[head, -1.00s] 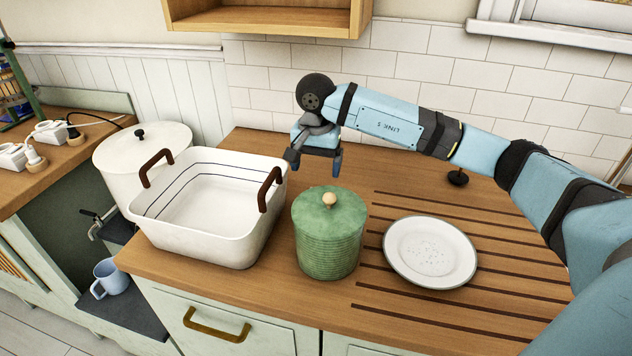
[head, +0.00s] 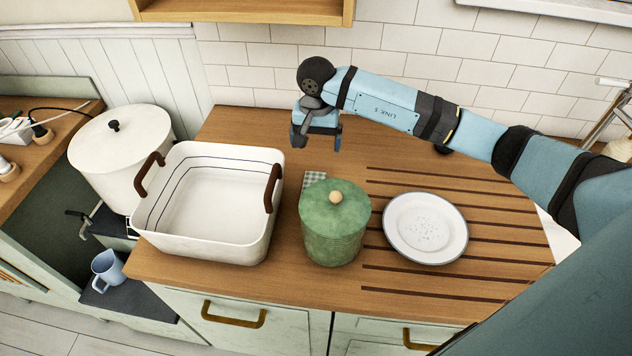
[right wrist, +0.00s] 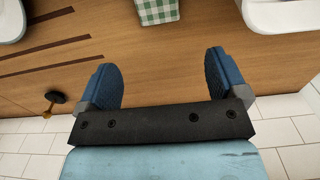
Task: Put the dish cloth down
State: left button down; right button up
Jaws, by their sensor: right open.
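The dish cloth, green-and-white checked (head: 314,179), lies on the wooden counter (head: 240,128) just behind the green canister (head: 335,226), which hides part of it in the head view. It also shows at the top edge of the right wrist view (right wrist: 158,10), cut off by the frame. My right gripper (head: 318,143) is above the counter, farther back than the cloth and apart from it. In the right wrist view its two blue fingers (right wrist: 160,70) are spread with nothing between them. My left gripper is not in view.
A white basin with brown handles (head: 215,247) stands left of the canister, with a white lidded pot (head: 120,150) beyond it. A speckled plate (head: 425,229) rests on the grooved right side.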

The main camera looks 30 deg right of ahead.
send_over(317, 172)
notch_tip(317, 172, down, 5)
jog(key=shift+w+r, duration=0.15)
jog(key=shift+f+p, duration=0.35)
jog(key=shift+f, duration=0.15)
notch_tip(317, 172, down, 4)
jog(key=shift+a+f+p, duration=0.1)
jog(key=shift+f+p, duration=0.1)
jog(key=shift+p, duration=0.5)
jog(key=shift+f, duration=0.3)
jog(key=shift+c, duration=0.6)
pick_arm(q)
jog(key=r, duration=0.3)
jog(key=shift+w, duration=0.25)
pick_arm(e)
jog(key=c, duration=0.9)
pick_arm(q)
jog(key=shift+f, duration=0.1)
pick_arm(e)
jog(key=shift+r, duration=0.1)
jog(key=shift+c, duration=0.2)
